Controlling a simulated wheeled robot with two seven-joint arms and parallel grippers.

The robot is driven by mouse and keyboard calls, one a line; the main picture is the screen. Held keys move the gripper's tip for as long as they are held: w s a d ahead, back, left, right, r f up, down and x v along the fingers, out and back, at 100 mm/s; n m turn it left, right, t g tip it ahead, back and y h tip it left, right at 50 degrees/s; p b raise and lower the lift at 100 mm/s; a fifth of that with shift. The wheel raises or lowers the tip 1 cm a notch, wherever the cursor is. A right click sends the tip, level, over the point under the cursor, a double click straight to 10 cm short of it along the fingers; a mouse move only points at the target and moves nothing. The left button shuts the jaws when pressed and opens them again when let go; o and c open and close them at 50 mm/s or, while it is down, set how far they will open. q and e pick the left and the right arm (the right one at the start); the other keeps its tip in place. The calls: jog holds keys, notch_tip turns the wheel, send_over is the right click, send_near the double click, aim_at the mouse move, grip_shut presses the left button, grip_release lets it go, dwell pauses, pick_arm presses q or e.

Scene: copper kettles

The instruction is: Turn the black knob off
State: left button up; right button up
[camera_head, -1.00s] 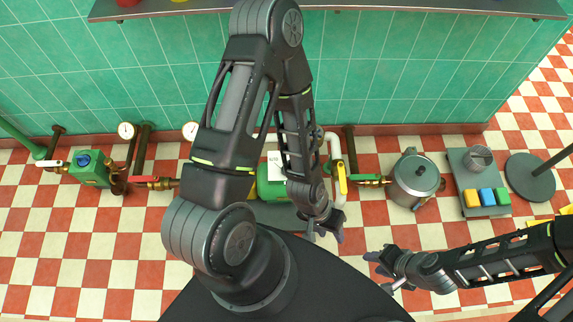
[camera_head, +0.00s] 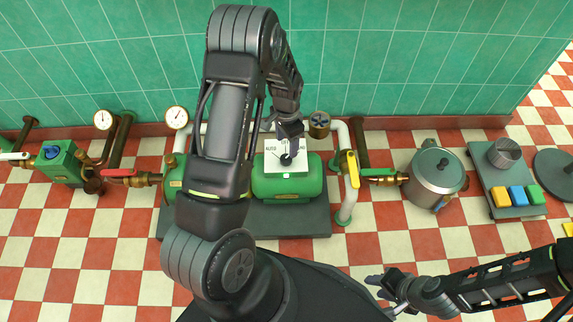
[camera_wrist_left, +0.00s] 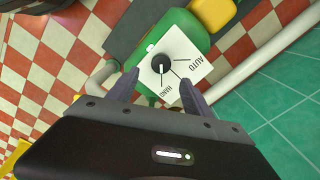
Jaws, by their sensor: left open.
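A round black knob (camera_head: 287,159) sits on a white dial plate (camera_head: 300,165) on top of a green motor housing (camera_head: 275,188). The knob's setting is too small to read surely. My left gripper (camera_head: 290,132) is above the plate, close to the knob. Its open fingers (camera_wrist_left: 161,90) show in the wrist view, with the knob ahead between them and apart from both. My right gripper (camera_head: 382,292) is empty at the lower right, its fingers looking spread.
A yellow valve handle (camera_head: 350,168) on a white pipe stands right of the housing. Gauges (camera_head: 177,117) and pipes line the green wall.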

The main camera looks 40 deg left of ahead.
aim_at(286, 158)
pick_arm(q)
jog(key=shift+a+r, duration=0.1)
jog(key=shift+a, duration=0.05)
jog(key=shift+f+b, duration=0.95)
jog(key=shift+f, duration=3)
grip_shut()
